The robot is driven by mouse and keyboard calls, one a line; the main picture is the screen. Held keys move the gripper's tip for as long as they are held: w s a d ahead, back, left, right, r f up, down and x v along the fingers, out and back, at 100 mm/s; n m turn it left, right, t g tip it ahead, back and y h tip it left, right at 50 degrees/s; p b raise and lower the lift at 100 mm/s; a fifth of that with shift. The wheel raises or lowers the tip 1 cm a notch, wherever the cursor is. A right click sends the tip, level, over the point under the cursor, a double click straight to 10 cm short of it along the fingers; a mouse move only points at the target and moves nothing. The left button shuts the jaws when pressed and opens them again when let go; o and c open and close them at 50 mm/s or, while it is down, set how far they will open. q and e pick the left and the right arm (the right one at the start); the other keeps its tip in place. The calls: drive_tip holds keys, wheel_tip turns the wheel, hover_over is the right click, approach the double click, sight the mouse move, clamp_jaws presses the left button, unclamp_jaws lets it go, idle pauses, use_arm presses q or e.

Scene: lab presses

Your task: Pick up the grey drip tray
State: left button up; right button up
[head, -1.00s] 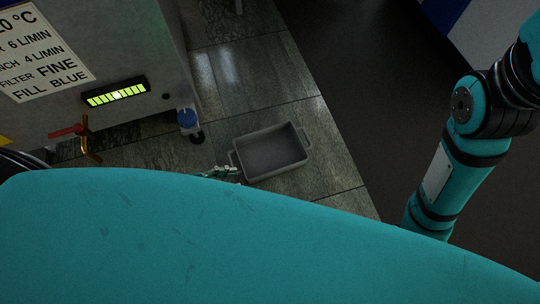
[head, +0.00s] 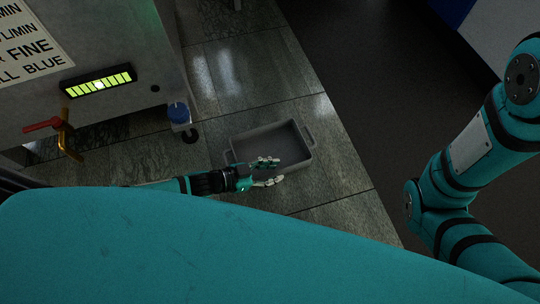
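The grey drip tray (head: 303,158) is a shallow rectangular pan with a handle at each short end. It lies on the dark tiled floor in the middle of the head view. My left gripper (head: 277,172) appears over the tray's near left part and hides some of its near wall. Its fingers are spread apart with nothing seen between them. I cannot tell its height above the tray or whether it touches it. My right arm is at the right of the view, but its gripper is out of sight.
Tiled floor around the tray is clear. My teal body covers the lower part.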

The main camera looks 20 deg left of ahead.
use_arm(q)
drive_tip(key=shift+w+d+f, duration=0.1)
drive_tip(key=shift+w+d, duration=0.1)
drive_tip(key=shift+c, duration=0.4)
clamp_jaws()
